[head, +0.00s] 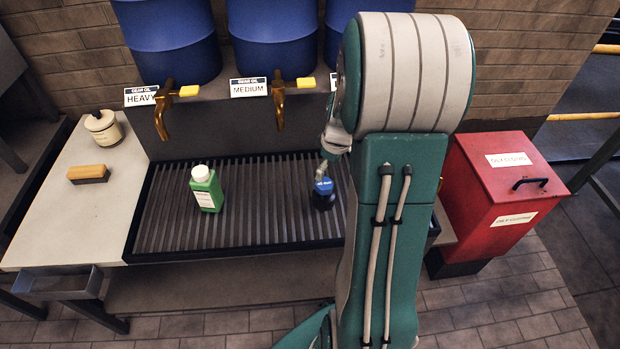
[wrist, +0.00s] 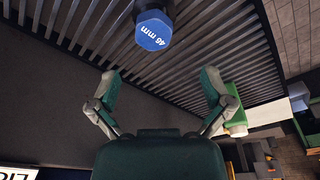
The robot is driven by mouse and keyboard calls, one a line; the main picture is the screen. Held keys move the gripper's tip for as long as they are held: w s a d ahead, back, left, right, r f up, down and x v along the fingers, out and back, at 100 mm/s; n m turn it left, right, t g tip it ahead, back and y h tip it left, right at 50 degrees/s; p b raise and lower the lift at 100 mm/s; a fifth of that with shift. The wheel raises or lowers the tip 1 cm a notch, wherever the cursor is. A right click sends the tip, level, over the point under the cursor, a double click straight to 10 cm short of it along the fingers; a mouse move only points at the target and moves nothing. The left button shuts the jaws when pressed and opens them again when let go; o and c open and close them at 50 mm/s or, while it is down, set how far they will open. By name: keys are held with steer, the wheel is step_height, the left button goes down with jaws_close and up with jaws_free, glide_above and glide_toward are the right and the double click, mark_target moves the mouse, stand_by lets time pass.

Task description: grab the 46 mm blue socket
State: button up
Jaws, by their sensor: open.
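The blue socket (head: 324,186) stands on the slatted drain grate (head: 270,225), just left of my arm in the head view. In the wrist view the socket (wrist: 153,30) shows its blue top marked "46 mm" and a dark lower body. My gripper (wrist: 160,78) is open in the wrist view, with its two fingers wide apart and nothing between them. The socket lies beyond the fingertips, roughly in line with the gap and apart from both fingers. In the head view my arm hides most of the gripper.
A green bottle (head: 206,189) stands left on the grate. Blue oil drums with brass taps (head: 279,100) overhang the back edge. A brush (head: 88,174) and a lidded pot (head: 103,128) sit on the left worktop. A red bin (head: 505,190) stands right. The grate between bottle and socket is clear.

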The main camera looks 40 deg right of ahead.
mark_target(325, 185)
steer(key=shift+w+d+f, duration=0.1)
steer(key=shift+d+f, duration=0.65)
steer(key=shift+f, duration=0.15)
steer(key=f, duration=0.1)
steer(key=a+f, duration=0.1)
steer(key=f, duration=0.3)
steer(key=shift+w+a, duration=0.2)
steer(key=shift+w, duration=0.2)
steer(key=f, duration=0.5)
steer(key=shift+w+d, duration=0.3)
steer(key=shift+w, duration=0.1)
steer(key=shift+a, duration=0.15)
steer(key=shift+c, duration=0.9)
steer(key=c, duration=0.8)
